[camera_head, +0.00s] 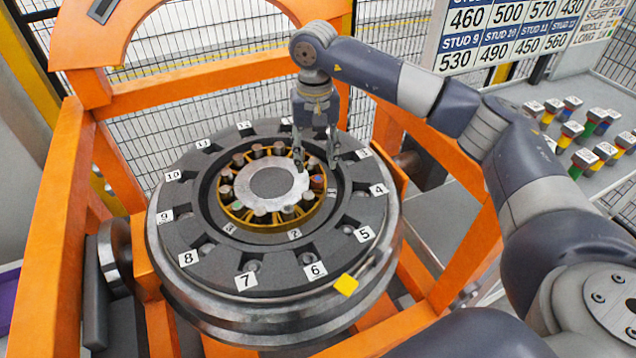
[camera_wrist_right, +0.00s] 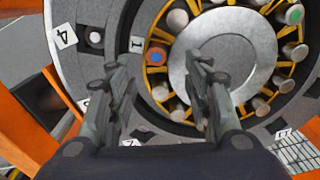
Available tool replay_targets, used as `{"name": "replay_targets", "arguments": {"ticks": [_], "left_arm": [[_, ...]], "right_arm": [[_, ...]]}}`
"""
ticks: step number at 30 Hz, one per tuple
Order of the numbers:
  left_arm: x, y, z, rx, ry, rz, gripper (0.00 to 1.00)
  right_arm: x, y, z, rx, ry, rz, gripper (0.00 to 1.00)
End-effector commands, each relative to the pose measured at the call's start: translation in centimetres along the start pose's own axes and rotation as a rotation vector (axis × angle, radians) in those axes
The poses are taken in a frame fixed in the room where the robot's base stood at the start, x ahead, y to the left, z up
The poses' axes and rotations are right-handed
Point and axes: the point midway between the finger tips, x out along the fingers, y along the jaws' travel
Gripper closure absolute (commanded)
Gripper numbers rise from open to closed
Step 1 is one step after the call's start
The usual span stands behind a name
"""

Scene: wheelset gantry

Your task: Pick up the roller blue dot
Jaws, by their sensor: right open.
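The roller with the blue dot (camera_wrist_right: 156,57) sits in the yellow cage ring of the wheelset hub; its orange-brown end with the blue dot faces my wrist camera. In the head view a roller with a bluish end (camera_head: 318,181), probably the same one, stands at the right side of the cage. My right gripper (camera_head: 316,166) is open above that side of the hub, with nothing between its fingers. In the right wrist view, the right gripper's fingertips (camera_wrist_right: 154,64) appear on either side of the blue-dot roller. Contact cannot be told. My left gripper is out of view.
Several other rollers surround the silver centre disc (camera_head: 272,183), one with a green dot (camera_wrist_right: 295,14). The dark ring (camera_head: 215,275) has numbered slots and a yellow tag (camera_head: 346,284). Orange gantry beams (camera_head: 52,220) surround it. Coloured studs (camera_head: 572,132) stand on the right bench.

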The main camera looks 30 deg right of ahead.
Motion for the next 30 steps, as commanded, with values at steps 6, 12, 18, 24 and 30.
{"name": "replay_targets", "arguments": {"ticks": [6, 12, 18, 24, 30], "left_arm": [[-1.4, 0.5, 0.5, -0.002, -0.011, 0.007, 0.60], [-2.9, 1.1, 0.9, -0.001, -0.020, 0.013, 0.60], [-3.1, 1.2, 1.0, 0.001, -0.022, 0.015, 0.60], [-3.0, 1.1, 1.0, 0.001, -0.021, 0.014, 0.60], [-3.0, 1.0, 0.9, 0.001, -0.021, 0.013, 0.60]], "right_arm": [[1.6, 0.3, 0.2, 0.000, -0.003, 0.001, 0.54], [4.5, 0.6, 0.3, -0.001, -0.003, 0.001, 0.54], [5.7, 0.6, 0.2, 0.000, 0.001, 0.000, 0.54], [5.7, 0.6, 0.2, 0.000, 0.001, -0.001, 0.65], [5.7, 0.6, 0.2, 0.000, 0.001, -0.001, 1.00]]}}
